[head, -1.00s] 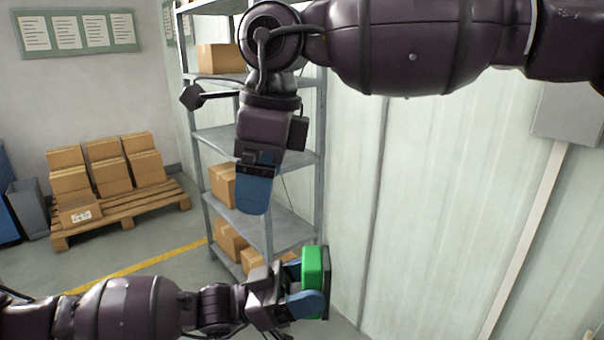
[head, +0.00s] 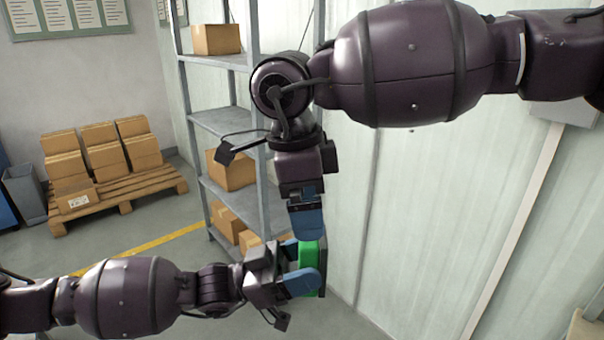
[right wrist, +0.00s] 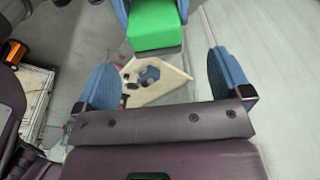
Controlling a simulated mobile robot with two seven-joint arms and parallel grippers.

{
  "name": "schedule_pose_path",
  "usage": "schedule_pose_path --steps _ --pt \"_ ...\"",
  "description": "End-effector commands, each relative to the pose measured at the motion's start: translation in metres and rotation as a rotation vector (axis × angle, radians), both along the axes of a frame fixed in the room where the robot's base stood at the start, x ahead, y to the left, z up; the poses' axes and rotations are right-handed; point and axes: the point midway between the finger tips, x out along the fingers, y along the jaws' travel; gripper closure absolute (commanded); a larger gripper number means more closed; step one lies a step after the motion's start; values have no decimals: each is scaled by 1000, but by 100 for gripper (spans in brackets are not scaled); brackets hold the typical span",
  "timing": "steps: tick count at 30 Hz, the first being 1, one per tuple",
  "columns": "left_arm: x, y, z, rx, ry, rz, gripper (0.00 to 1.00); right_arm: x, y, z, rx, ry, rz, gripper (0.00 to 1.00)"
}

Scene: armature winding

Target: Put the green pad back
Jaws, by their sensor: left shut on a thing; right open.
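The green pad (head: 307,262) is a bright green block with a dark backing, held up in the air at the lower middle of the head view. My left gripper (head: 302,270) is shut on it, with blue fingers at its sides. In the right wrist view the pad (right wrist: 155,28) shows at the top, beyond my right fingers, with part of a blue left finger beside it. My right gripper (right wrist: 160,85) is open and empty, pointing down. In the head view my right gripper (head: 307,222) is just above the pad; whether it touches cannot be told there.
A grey metal shelf (head: 215,122) with cardboard boxes (head: 216,39) stands behind my arms. A wooden pallet (head: 120,196) with several boxes is at the left. A pale panelled wall fills the right. In the right wrist view, a light board (right wrist: 158,84) with dark parts lies below.

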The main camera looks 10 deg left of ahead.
Motion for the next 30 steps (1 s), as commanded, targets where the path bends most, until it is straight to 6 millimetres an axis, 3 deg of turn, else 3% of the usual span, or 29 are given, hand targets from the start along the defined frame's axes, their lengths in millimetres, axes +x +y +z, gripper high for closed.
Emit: schedule_pose_path --steps 9,22,30 --pt "0 0 0 0 0 0 54 1 -6 -38 0 0 1 4" --pt "0 0 0 0 0 0 54 1 -7 -45 0 -1 1 4" --pt "0 0 0 0 0 -1 54 1 -7 -45 0 -2 0 44"
